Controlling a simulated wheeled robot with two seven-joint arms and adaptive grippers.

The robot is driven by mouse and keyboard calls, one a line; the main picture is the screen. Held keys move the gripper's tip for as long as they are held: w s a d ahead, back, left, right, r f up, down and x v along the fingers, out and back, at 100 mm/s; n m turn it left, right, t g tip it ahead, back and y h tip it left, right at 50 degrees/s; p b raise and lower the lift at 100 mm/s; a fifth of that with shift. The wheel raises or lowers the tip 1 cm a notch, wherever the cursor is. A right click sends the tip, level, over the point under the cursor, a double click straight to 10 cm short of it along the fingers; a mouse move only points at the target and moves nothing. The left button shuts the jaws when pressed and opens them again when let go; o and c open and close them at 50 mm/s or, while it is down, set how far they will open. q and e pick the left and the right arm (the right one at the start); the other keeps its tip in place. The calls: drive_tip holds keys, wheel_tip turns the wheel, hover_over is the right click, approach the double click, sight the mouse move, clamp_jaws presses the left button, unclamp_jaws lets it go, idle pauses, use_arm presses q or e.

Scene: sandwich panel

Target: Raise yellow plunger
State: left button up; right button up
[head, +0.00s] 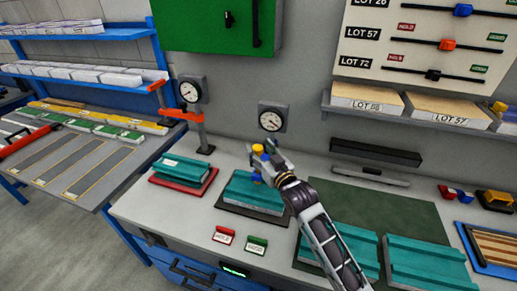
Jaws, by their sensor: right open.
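The yellow plunger (257,149) shows as a small yellow top above the right teal block (243,190), in front of the right dial gauge (271,122). A blue piece with some yellow is visible lower down at the block. My right gripper (267,160) is open and sits right beside the plunger, reaching in from the lower right. Its fingers partly cover the plunger, and I cannot tell whether they touch it. My left gripper is not in view.
A left gauge (190,91) stands by an orange-topped post (200,125). Another teal block (185,168) lies on a red plate. Red (223,235) and green (257,245) tags lie on the bench front. Large teal panels (430,265) lie to the right.

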drive_tip(key=v, duration=1)
drive_tip(key=shift+r, duration=0.1)
drive_tip(key=shift+a, duration=0.1)
idle(0.7)
